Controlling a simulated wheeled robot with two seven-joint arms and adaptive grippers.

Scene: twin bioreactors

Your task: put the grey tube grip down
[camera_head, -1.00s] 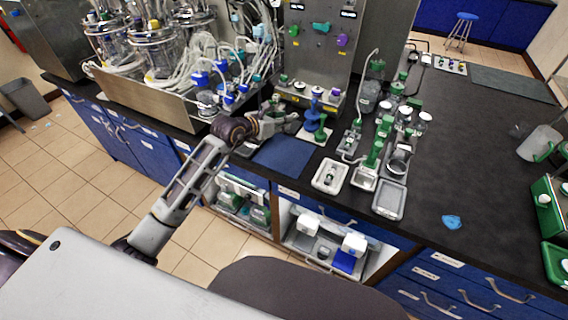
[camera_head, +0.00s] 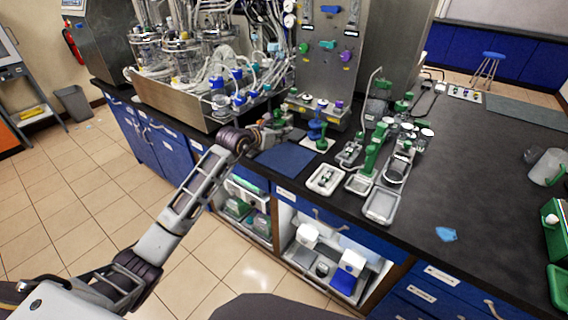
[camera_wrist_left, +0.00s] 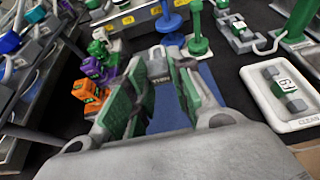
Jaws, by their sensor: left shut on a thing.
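My left gripper (camera_head: 274,133) is over the bench near its front edge, by the far left part of the blue mat (camera_head: 286,160). In the left wrist view its fingers (camera_wrist_left: 157,82) are closed around a small grey piece with dark lettering (camera_wrist_left: 159,68), which looks like the grey tube grip. The fingers hide much of it, and I cannot tell whether it touches the bench. The blue mat (camera_wrist_left: 168,118) shows below and between the fingers. My right gripper is not in view.
A white tray (camera_head: 316,190) marked CLEAN, holding a small grey piece, lies right of the mat. Blue and green stands (camera_head: 316,127) rise behind the mat. Orange and purple clips (camera_wrist_left: 84,92) stand left of the fingers. The bench's right part is largely clear.

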